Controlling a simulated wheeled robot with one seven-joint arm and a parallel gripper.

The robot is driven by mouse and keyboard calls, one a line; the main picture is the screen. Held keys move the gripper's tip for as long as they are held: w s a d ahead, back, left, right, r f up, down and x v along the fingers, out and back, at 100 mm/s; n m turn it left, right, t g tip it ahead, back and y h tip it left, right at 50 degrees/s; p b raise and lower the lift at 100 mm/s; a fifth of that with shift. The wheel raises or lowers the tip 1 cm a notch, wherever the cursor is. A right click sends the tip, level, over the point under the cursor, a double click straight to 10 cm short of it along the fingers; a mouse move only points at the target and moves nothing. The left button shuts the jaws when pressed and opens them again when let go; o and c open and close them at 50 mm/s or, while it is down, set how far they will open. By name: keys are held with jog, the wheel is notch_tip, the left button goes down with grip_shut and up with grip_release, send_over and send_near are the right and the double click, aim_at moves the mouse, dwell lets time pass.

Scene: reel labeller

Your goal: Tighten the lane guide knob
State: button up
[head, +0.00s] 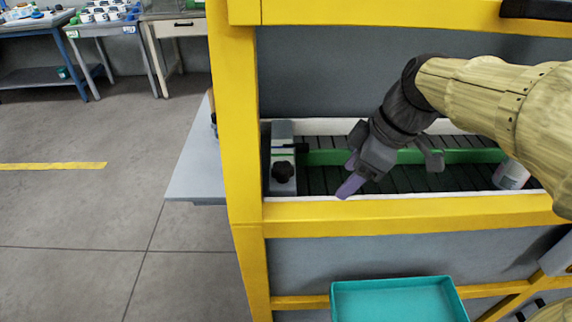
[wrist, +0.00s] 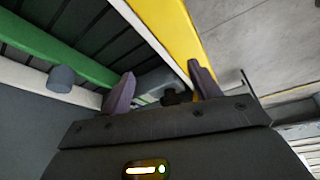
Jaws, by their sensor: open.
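The lane guide knob (head: 284,171) is a black lobed knob on the front of a grey block (head: 282,132) at the left end of the conveyor. The green lane guide (head: 460,156) runs along the belt to the right of the block. My gripper (head: 350,174) is open and empty above the belt, right of the knob and apart from it. In the wrist view, a dark shape that looks like the knob (wrist: 174,97) shows beyond and between the two purple fingers. Its lower part is hidden by the gripper body, and its turn angle cannot be told.
A yellow frame post (head: 236,150) stands just left of the knob, and a yellow rail (head: 400,214) runs below it. A teal tray (head: 395,300) sits below. The floor at left is clear.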

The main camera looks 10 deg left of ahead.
aim_at(284, 167)
jog(key=a, duration=0.4)
jog(key=w+a, duration=0.1)
jog(key=a, duration=0.3)
jog(key=a+p, duration=0.1)
jog(key=a, duration=0.3)
jog(key=shift+w+a+f, duration=0.1)
jog(key=shift+w+f, duration=0.2)
jog(key=shift+f, duration=0.3)
jog(key=c, duration=1)
